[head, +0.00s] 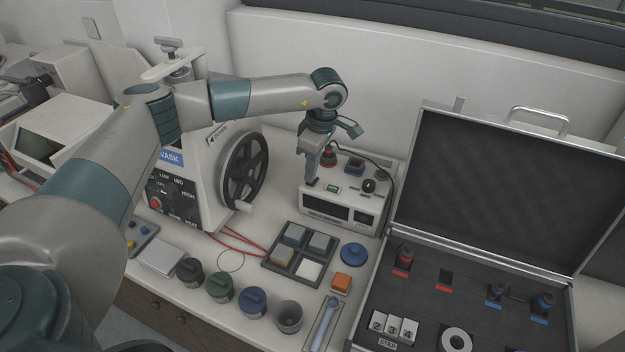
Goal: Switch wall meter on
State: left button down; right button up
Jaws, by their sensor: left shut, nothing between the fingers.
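A white meter-like box (340,222) stands on the bench against the wall; I take it for the wall meter. I cannot tell whether the fingertips touch the box. My right gripper is not in view.
A press with a black handwheel (243,171) stands to the left. An open case (480,238) lies at the right. In front are a compartment tray (272,267), a blue lid (354,254), an orange block (341,283) and several dark cups. A black cable runs by the box.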

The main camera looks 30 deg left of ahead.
pick_arm(q)
jog(key=shift+f+b, duration=0.4)
jog(key=shift+f, duration=0.1)
dwell(0.4)
notch_tip(320, 180, up, 7)
jog(key=p, duration=0.2)
dwell(0.7)
jog(key=shift+p, duration=0.3)
